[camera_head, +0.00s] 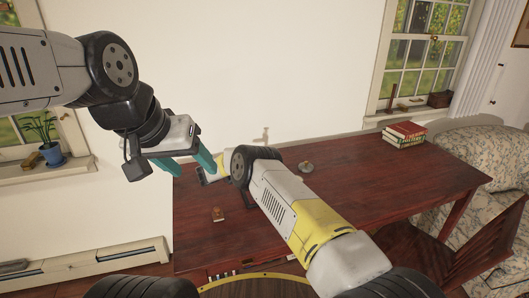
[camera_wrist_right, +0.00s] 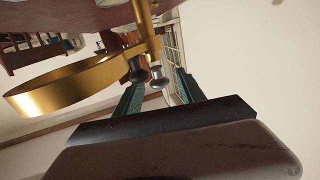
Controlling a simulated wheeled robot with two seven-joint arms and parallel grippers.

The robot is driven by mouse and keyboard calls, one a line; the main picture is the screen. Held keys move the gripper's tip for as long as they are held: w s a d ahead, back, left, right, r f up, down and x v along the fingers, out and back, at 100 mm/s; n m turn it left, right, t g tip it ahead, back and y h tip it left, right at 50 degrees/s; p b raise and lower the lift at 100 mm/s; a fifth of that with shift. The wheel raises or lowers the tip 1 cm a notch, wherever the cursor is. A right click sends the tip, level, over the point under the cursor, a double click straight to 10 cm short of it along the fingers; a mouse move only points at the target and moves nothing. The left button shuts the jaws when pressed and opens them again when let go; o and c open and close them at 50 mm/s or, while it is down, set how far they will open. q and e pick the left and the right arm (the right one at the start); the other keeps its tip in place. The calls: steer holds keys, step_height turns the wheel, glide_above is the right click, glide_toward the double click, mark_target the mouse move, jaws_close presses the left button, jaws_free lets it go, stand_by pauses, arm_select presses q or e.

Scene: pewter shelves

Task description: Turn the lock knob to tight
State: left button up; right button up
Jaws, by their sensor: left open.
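My left gripper (camera_head: 187,163) is at the left of the head view, in front of the wall and above the table's far left corner. Its two teal fingers are apart with nothing visible between them. In the right wrist view my right gripper (camera_wrist_right: 158,97) has its teal fingers apart. A small dark rounded knob (camera_wrist_right: 158,76) shows between them, with a second knob (camera_wrist_right: 137,70) close beside it. Both are by a gold upright post (camera_wrist_right: 146,25) joined to a gold curved band (camera_wrist_right: 70,85). I cannot tell which is the lock knob, or whether a finger touches either.
A dark red table (camera_head: 370,180) spans the head view, crossed by my right arm. Books (camera_head: 404,134), a small grey object (camera_head: 306,167) and a small brown object (camera_head: 217,214) are on it. A gold-rimmed round edge (camera_head: 255,276) shows at the bottom. A chair (camera_head: 485,245) stands at right.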

steer(key=v, duration=0.7)
steer(key=shift+s+a, duration=0.2)
steer(key=shift+a, duration=0.15)
